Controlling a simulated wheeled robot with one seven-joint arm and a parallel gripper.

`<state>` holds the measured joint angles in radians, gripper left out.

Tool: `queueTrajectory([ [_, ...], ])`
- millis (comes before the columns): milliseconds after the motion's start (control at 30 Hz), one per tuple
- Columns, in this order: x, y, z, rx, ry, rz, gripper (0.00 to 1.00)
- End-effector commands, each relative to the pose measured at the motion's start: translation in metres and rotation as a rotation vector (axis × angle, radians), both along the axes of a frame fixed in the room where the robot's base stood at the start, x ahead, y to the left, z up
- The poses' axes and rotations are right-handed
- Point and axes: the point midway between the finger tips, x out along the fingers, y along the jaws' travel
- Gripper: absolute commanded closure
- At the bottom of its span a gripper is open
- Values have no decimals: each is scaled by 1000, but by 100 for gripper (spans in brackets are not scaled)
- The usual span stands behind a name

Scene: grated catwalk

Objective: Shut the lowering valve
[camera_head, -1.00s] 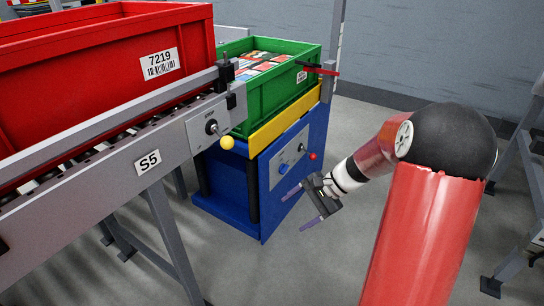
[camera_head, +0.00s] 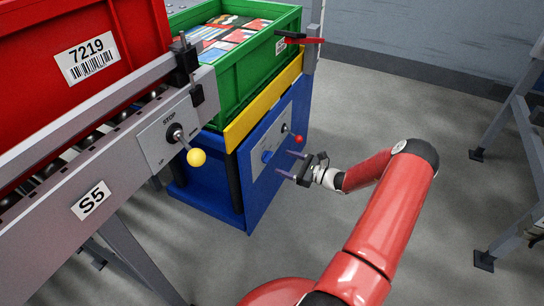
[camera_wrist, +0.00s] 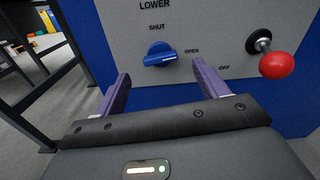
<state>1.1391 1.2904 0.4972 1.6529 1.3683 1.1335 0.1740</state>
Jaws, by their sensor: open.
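The lowering valve is a blue knob (camera_wrist: 159,55) on a grey panel (camera_wrist: 215,20) marked LOWER, SHUT and OPEN. Its bar lies roughly level, with one end towards the OPEN mark; the SHUT mark is above it. In the head view the knob (camera_head: 267,156) sits on the side of the blue lift base. My gripper (camera_head: 290,165) is open and empty in front of the panel. In the wrist view the purple fingertips (camera_wrist: 160,72) are either side of the knob and short of it, with no contact visible.
A red ball lever (camera_wrist: 276,64) stands out right of the knob, near the OFF mark. Above the blue lift base (camera_head: 215,190) sits a green crate (camera_head: 268,65). A roller conveyor (camera_head: 110,150) with a yellow ball lever (camera_head: 196,157) is at left.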

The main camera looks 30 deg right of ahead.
Motion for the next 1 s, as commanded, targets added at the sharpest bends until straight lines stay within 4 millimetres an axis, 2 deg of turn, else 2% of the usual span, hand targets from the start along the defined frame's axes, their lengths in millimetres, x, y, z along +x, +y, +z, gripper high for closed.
queueTrajectory([
  [100,17,14,1,-1,0,4,27],
  [300,37,29,0,-2,0,3,27],
  [667,43,33,0,-4,1,2,27],
  [767,43,33,0,-4,1,2,38],
  [1000,42,33,0,-4,0,2,69],
])
